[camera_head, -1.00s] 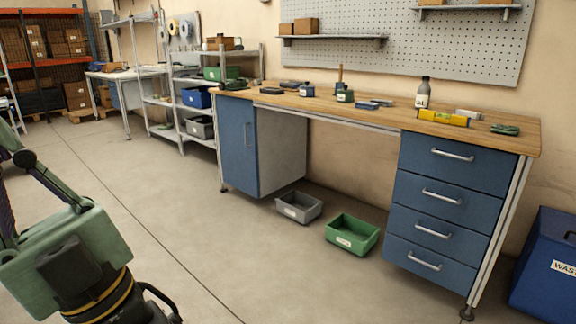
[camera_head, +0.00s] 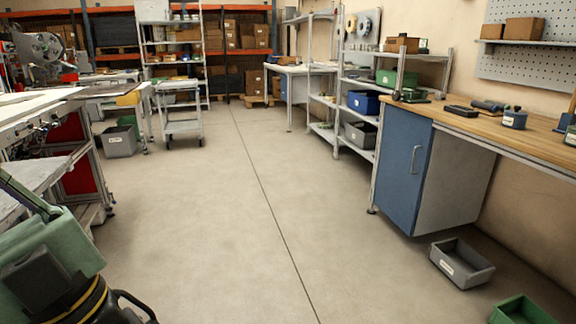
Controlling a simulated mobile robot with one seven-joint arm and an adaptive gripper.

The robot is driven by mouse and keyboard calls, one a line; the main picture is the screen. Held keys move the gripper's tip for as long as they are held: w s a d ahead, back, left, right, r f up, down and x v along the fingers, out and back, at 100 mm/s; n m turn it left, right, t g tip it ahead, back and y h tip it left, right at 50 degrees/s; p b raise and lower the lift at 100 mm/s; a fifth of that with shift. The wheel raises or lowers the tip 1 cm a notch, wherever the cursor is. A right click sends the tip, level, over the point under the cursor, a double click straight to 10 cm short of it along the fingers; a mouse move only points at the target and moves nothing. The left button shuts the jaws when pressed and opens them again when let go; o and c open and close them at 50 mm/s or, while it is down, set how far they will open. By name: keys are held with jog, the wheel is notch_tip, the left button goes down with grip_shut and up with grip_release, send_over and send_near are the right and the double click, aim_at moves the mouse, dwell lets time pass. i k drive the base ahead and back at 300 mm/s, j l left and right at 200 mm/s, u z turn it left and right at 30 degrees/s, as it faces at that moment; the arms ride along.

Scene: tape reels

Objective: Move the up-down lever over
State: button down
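I cannot make out the up-down lever in the head view. A machine with a round grey reel-like disc (camera_head: 42,47) stands at the far left, with small dark parts along the frame of a bench in front of it; any lever there is too small to tell. Part of my own arm, green and black with yellow rings, shows at the lower left. Its fingertips are not in view, so I cannot see whether my gripper is open or holding anything.
The floor ahead (camera_head: 215,215) is clear. A wooden-topped workbench (camera_head: 450,118) stands right, with a grey bin (camera_head: 462,262) and green bin (camera_head: 522,310) on the floor. A trolley (camera_head: 182,115) and shelves (camera_head: 325,95) stand further back. The machine bench (camera_head: 30,180) borders the left.

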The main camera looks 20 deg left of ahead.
aim_at(30, 125)
jog(key=i+j+u, duration=0.15)
jog(key=u, duration=0.3)
jog(key=i+u, duration=0.45)
jog(key=i+l+u, duration=0.1)
jog(key=i+u, duration=0.15)
jog(key=u, duration=0.2)
jog(key=i+u, duration=0.2)
jog(key=u, duration=0.15)
jog(key=i+u, duration=0.2)
jog(key=u, duration=0.2)
jog(key=i+l, duration=0.4)
jog(key=i+l+z, duration=0.15)
jog(key=i+l, duration=0.25)
jog(key=i, duration=0.15)
jog(key=i+l, duration=0.3)
jog(key=i, duration=0.2)
jog(key=i+l+z, duration=0.1)
jog(key=i+l, duration=0.25)
jog(key=i, duration=0.15)
